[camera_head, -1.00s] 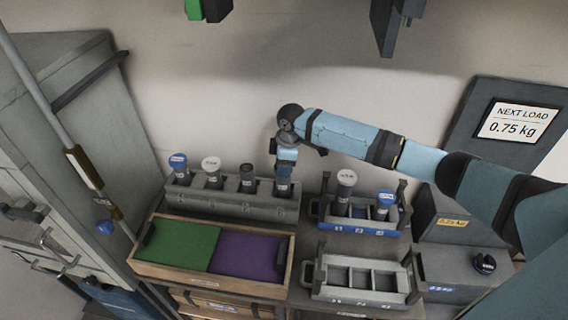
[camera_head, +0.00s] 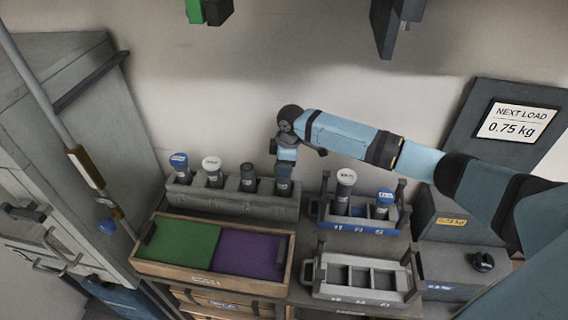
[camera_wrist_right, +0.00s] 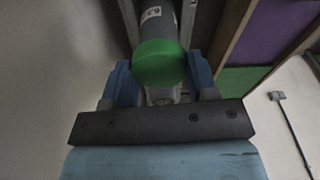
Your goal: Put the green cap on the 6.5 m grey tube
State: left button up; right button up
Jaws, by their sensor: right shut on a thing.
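My right gripper (camera_head: 285,168) is over the rightmost tube (camera_head: 283,187) in the grey rack (camera_head: 232,203). In the right wrist view its blue fingers (camera_wrist_right: 160,85) are shut on the green cap (camera_wrist_right: 158,62). The cap is in line with the end of a dark grey tube (camera_wrist_right: 158,18), whose white label seems to begin with 6. I cannot tell if the cap is seated or only touching. In the head view the gripper hides the cap. My left gripper is not in view.
The rack also holds a blue-capped tube (camera_head: 179,165), a white-capped tube (camera_head: 212,170) and a dark tube (camera_head: 247,177). In front is a wooden tray (camera_head: 200,279) with green and purple sections. To the right are a blue-fronted rack (camera_head: 360,228) with tubes and an empty grey rack (camera_head: 362,292).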

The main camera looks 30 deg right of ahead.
jog(key=shift+f, duration=0.35)
dwell(0.6)
jog(key=o, duration=1)
jog(key=shift+r, duration=0.3)
jog(key=shift+s+d+r+b, duration=0.15)
jog(key=shift+d+r+b, duration=0.1)
jog(key=shift+r, duration=1.95)
jog(key=shift+s+d+r+b, duration=0.15)
jog(key=shift+d+r+b, duration=0.1)
jog(key=shift+r, duration=1.9)
jog(key=shift+s+d+r+b, duration=0.15)
jog(key=shift+d+r+b, duration=0.1)
jog(key=shift+r, duration=1.95)
